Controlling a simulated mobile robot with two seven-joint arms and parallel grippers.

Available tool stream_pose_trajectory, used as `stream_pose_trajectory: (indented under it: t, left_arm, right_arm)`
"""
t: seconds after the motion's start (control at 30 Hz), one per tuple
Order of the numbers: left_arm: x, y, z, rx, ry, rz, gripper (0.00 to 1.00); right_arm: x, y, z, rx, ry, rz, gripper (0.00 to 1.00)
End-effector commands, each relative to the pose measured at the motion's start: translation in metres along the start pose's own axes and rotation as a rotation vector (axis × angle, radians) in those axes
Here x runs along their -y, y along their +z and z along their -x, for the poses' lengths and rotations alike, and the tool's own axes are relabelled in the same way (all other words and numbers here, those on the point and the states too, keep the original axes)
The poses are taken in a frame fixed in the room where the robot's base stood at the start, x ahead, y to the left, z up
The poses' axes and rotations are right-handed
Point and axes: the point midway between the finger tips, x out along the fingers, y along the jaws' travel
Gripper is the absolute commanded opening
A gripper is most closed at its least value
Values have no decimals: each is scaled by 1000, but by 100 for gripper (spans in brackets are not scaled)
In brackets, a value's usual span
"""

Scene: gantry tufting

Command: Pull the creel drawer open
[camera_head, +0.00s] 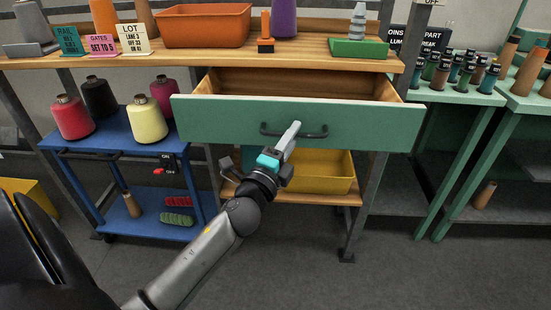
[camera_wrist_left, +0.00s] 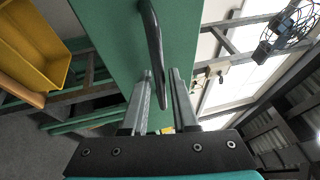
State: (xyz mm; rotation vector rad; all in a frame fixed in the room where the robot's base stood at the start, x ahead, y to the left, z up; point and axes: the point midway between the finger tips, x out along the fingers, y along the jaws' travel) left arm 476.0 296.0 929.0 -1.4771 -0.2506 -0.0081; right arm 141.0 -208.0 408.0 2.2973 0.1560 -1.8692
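The creel drawer has a green front (camera_head: 350,122) and a wooden inside (camera_head: 300,84); it stands partly pulled out under the bench top. Its dark bar handle (camera_head: 315,134) also shows in the left wrist view (camera_wrist_left: 154,40). My left gripper (camera_head: 292,130) is at the middle of the handle. In the wrist view its two fingers (camera_wrist_left: 163,78) stand apart with the bar running between them, nearer the left finger, and a narrow gap shows on the other side. Contact is hard to judge. My right gripper is not in view.
A yellow bin (camera_head: 322,172) sits on the shelf below the drawer. A blue cart (camera_head: 118,142) with several yarn cones stands at left. The bench top (camera_head: 330,55) holds an orange tray (camera_head: 205,25) and signs. A green table (camera_head: 455,92) is at right. Floor in front is clear.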

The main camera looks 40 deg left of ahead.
Motion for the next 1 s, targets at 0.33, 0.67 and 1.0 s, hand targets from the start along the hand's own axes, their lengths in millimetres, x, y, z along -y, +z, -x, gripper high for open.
stream_pose_trajectory:
  t: [0.33, 0.67, 1.0]
  left_arm:
    - [-2, 0, 55, 2, 5, 3, 27]
    - [-3, 0, 113, 3, 5, 3, 27]
    - [-1, 0, 144, 1, 2, 0, 27]
  right_arm:
    - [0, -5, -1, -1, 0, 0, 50]
    - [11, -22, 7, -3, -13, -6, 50]
    - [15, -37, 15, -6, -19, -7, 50]
